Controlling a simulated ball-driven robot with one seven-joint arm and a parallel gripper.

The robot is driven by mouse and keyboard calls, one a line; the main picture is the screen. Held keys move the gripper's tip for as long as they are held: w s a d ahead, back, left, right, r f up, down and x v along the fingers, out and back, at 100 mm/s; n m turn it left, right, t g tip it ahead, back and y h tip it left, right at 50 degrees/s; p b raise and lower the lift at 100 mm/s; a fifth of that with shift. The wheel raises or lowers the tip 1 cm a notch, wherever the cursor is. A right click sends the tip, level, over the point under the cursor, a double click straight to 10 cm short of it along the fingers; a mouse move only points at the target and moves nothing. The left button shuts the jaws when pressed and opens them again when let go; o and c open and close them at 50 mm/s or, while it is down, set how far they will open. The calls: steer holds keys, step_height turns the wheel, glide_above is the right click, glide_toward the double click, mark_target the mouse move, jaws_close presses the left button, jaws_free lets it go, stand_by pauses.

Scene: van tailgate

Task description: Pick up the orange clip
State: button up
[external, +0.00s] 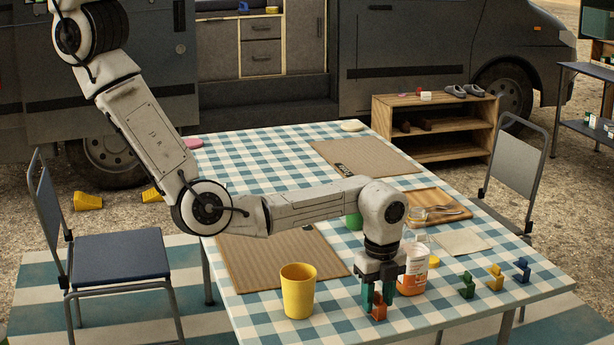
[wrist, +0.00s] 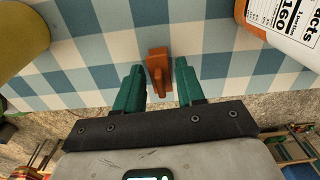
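The orange clip (external: 378,310) stands on the checked tablecloth near the table's front edge. In the wrist view the orange clip (wrist: 158,68) lies between the two green fingers. My gripper (external: 377,300) points down over the clip, one finger on each side. In the wrist view my gripper (wrist: 160,80) is open, with small gaps between the fingers and the clip. The fingers partly hide the clip in the external view.
A yellow cup (external: 298,292) is to the left. Green (external: 467,286), yellow (external: 495,278) and blue (external: 522,270) clips stand farther right. The table edge (external: 430,333) is near.

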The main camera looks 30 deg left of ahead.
steer(key=shift+f, duration=0.75)
steer(key=shift+c, duration=0.3)
jaws_close()
